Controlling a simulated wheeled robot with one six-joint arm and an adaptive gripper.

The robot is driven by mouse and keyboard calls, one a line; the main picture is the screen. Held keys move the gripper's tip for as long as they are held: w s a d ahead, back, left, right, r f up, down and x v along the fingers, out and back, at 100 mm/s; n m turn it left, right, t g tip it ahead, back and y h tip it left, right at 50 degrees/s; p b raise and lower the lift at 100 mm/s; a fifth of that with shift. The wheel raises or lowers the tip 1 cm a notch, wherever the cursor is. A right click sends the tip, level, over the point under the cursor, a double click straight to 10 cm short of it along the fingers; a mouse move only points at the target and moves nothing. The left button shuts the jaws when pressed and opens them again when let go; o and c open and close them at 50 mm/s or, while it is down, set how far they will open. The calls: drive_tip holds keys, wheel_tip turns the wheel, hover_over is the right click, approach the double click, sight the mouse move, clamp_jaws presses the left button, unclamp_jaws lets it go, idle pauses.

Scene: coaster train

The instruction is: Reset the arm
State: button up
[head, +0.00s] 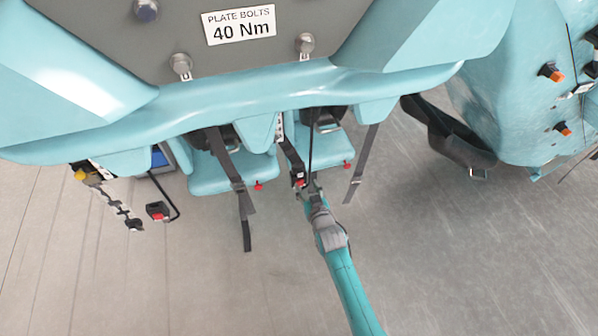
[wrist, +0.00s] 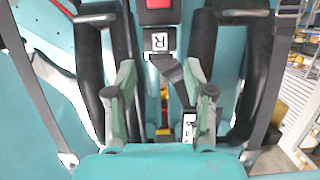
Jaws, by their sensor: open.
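My gripper (head: 309,190) is at the end of my teal arm in the head view, in front of the gap between two teal seats. In the wrist view my gripper (wrist: 161,100) shows two grey-green fingers spread apart, with nothing held between them. A dark strap with a red buckle (head: 299,178) hangs right by the fingers in the head view; I cannot tell whether they touch.
A teal car with a grey plate (head: 130,38) labelled 40 Nm fills the top. Loose straps (head: 240,195) hang from the seats (head: 230,172). Black shoulder restraints (wrist: 245,75) flank my fingers. Another teal car (head: 520,100) stands right. The grey floor (head: 440,260) is clear.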

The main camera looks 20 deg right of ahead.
drive_tip(key=s+f+v, duration=0.1)
drive_tip(key=f+v, duration=0.1)
drive_tip(key=v, duration=1.4)
drive_tip(key=f+v, duration=0.2)
drive_tip(key=v, duration=1.3)
drive_tip(key=s+r, duration=1.6)
drive_tip(key=s, duration=0.3)
drive_tip(key=shift+s, duration=0.3)
